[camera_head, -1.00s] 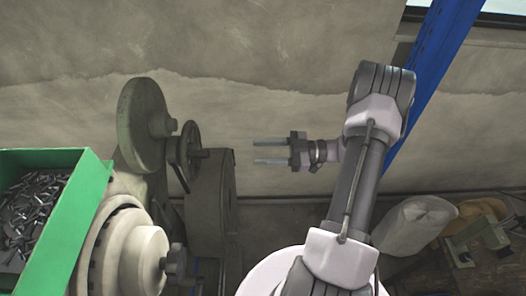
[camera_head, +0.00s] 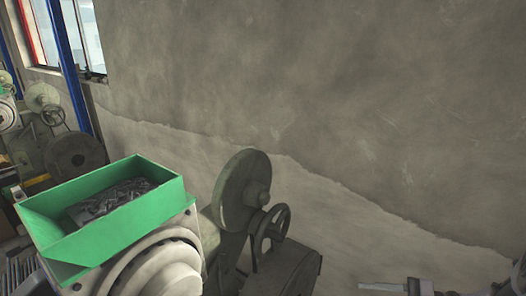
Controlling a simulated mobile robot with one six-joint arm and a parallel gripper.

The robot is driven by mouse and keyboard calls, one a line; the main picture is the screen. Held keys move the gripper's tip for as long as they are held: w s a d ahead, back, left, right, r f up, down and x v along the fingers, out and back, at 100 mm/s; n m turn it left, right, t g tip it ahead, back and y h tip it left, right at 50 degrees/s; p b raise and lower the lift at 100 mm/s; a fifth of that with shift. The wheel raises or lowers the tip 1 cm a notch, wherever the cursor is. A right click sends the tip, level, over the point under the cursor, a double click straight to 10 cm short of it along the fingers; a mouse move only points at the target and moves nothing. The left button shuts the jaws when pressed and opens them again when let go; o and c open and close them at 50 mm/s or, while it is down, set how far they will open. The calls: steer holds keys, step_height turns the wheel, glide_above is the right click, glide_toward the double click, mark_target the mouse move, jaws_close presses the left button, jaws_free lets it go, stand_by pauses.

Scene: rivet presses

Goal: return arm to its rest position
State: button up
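My gripper (camera_head: 382,288) shows only in part at the bottom right edge of the head view. One pale finger points left, and the rest of the gripper and most of my arm are cut off by the frame. The visible finger holds nothing, and the other finger is out of view. The gripper is to the right of the press's round wheels, apart from them, with the wall behind.
A green bin (camera_head: 125,215) with dark metal pieces (camera_head: 110,200) sits on a press (camera_head: 160,265) at the lower left. A grey disc (camera_head: 238,190) and a handwheel (camera_head: 272,228) stand beside it. The bare wall (camera_head: 330,100) fills the right. More machines stand far left.

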steer(key=s+a+f+m+h+b, duration=0.6)
steer(key=f+m+b, duration=0.4)
steer(key=m+b, duration=0.3)
steer(key=s+a+f+m+h+b, duration=0.6)
steer(key=s+a+f+m+b, duration=0.2)
steer(key=m+b, duration=0.6)
steer(key=a+f+b, duration=0.1)
steer(key=b, duration=0.3)
steer(key=shift+a+f, duration=0.2)
steer(key=shift+f, duration=0.2)
